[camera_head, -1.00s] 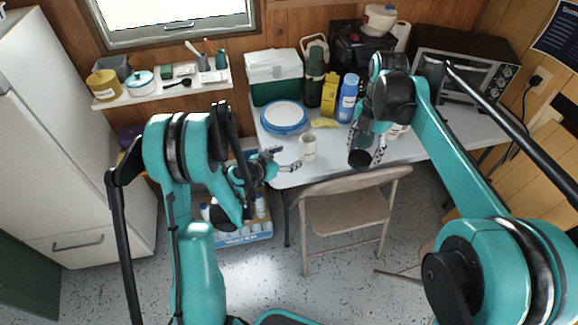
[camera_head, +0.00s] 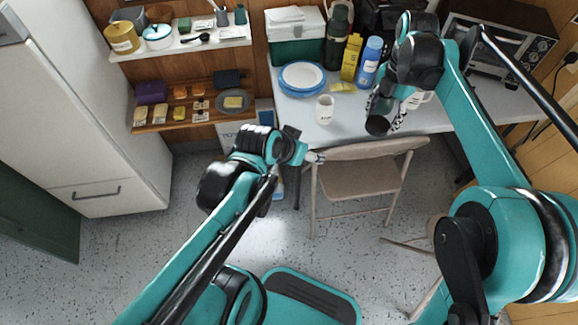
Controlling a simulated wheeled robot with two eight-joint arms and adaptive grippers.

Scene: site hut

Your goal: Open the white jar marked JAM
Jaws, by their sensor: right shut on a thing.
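A small white jar or cup (camera_head: 325,110) stands upright near the table's front edge. Faint marks show on its side, too small to read, and I cannot tell if it has a lid. My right gripper (camera_head: 384,112) is to its right, shut on a dark cylinder (camera_head: 377,125) near the table's front edge. My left gripper (camera_head: 314,157) is below the white jar in the picture, by the folding chair's back and apart from the jar. Its fingers are small and partly hidden, so its opening is unclear.
A blue-rimmed plate (camera_head: 285,85), a blue bottle (camera_head: 368,62), a yellow box (camera_head: 351,57) and a green cooler (camera_head: 294,50) stand behind. A white mug (camera_head: 415,101) is partly hidden behind my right gripper. A folding chair (camera_head: 358,181) stands before the table (camera_head: 350,122).

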